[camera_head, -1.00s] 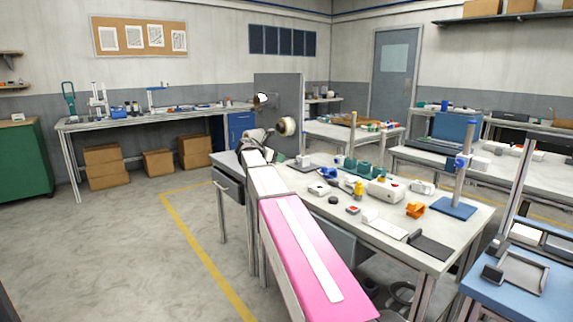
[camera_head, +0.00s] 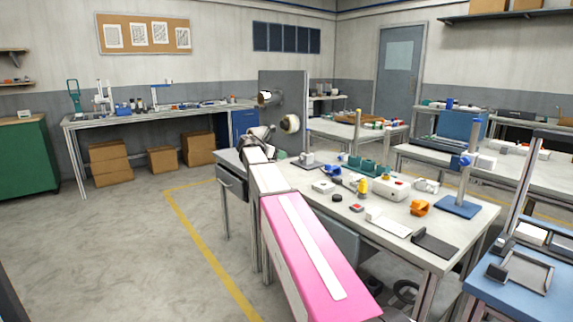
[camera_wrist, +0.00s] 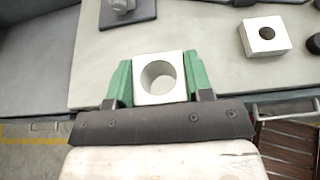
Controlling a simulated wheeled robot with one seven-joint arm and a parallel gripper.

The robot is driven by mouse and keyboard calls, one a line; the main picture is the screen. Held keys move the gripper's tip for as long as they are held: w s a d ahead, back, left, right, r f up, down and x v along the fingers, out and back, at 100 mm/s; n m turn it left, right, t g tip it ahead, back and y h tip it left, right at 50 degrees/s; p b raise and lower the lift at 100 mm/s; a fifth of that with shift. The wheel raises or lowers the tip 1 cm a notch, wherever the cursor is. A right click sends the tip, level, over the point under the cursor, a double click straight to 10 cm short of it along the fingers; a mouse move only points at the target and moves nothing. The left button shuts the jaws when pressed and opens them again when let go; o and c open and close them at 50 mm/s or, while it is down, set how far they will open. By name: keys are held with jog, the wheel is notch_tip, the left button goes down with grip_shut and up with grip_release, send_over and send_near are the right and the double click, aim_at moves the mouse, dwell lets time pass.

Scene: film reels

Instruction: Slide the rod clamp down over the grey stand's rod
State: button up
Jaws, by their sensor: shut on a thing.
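The rod clamp (camera_wrist: 141,97) is a pale block with a round through hole. In the wrist view it sits between the green fingers of my gripper (camera_wrist: 159,80), which is shut on it. The hole is empty, with a pale surface showing through it. The grey stand's base plate (camera_wrist: 146,10) shows at the top edge of the wrist view, ahead and to the left of the clamp and apart from it. Its upper part is cut off there. In the head view the grey stand (camera_head: 307,158) stands at the bench's far left end; its rod is hard to make out. My arm largely hides the gripper there.
A second pale block with a dark hole (camera_wrist: 264,49) lies right of the clamp. A blue-based stand (camera_head: 459,208) with a tall rod and blue clamp stands at the bench's right. Several small parts, including an orange piece (camera_head: 419,208), cover the middle of the bench (camera_head: 300,184).

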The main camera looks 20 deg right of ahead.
jog(key=s+a+f+n+t+y, duration=0.1)
jog(key=s+a+f, duration=0.35)
jog(key=s, duration=0.45)
jog(key=s+a+f+n+t, duration=0.1)
jog(key=s+a+f+t, duration=0.1)
jog(key=s+a+f, duration=0.5)
jog(key=s+a+f+n+t+y, duration=0.15)
jog(key=s+f, duration=0.25)
jog(key=s, duration=0.7)
jog(key=w+d+r+m+g, duration=0.1)
jog(key=w+d+r, duration=0.3)
jog(key=w, duration=0.5)
jog(key=w+d+r+m+g+h, duration=0.1)
jog(key=w+d+r+g, duration=0.1)
jog(key=w+d+r, duration=0.3)
jog(key=w+d+r+m+g+h, duration=0.1)
jog(key=w+d+r, duration=0.3)
jog(key=w, duration=0.9)
notch_tip(320, 180, up, 3)
jog(key=shift+d+f, duration=0.1)
jog(key=shift+d, duration=0.05)
jog(key=shift+w+m+g+h, duration=0.1)
jog(key=shift+m+g+h, duration=0.15)
send_over(304, 181)
jog(key=f, duration=0.7)
jog(key=shift+s+a, duration=0.2)
jog(key=shift+f, duration=1.8)
jog(key=shift+f, duration=0.2)
